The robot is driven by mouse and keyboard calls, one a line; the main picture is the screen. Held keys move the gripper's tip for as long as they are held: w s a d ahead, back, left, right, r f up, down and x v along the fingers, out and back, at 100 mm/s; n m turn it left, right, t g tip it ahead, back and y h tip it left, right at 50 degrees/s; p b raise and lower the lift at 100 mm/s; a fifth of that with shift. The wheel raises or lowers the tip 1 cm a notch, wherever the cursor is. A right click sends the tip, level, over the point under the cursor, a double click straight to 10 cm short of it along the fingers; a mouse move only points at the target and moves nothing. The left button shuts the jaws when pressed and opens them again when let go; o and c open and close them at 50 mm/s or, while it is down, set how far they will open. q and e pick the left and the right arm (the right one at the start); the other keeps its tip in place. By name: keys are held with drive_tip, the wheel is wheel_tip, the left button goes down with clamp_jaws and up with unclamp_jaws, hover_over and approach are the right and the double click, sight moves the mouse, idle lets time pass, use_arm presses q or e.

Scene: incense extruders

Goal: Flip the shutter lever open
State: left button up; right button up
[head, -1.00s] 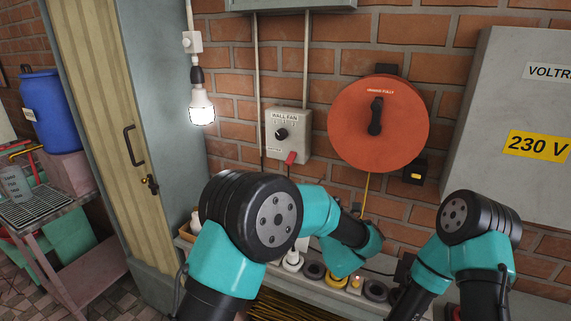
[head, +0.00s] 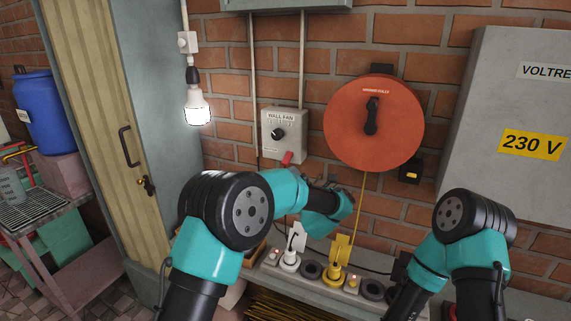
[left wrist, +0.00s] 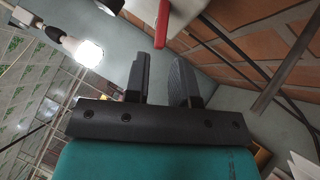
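The red shutter lever (head: 287,158) sticks out from the bottom of the grey WALL FAN box (head: 285,141) on the brick wall. In the left wrist view the red lever (left wrist: 172,20) shows large, beyond the fingertips and not touching them. My left gripper (left wrist: 161,68) has its two dark fingers apart with nothing between them. In the head view my left arm's wrist lies below and right of the lever, and its fingers cannot be made out there. My right arm shows at the lower right, but its gripper is outside the picture.
An orange cable reel (head: 374,123) hangs right of the fan box. A lit bulb (head: 197,108) hangs to its left, near the tall cabinet. A low ledge with sockets and plugs (head: 311,270) runs below. A large grey 230 V cabinet (head: 520,110) stands right.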

sight(286, 161)
use_arm(q)
drive_tip(key=x, duration=0.6)
drive_tip(key=shift+w+a, duration=0.1)
drive_tip(key=shift+w, duration=0.15)
drive_tip(key=shift+c, duration=0.4)
clamp_jaws()
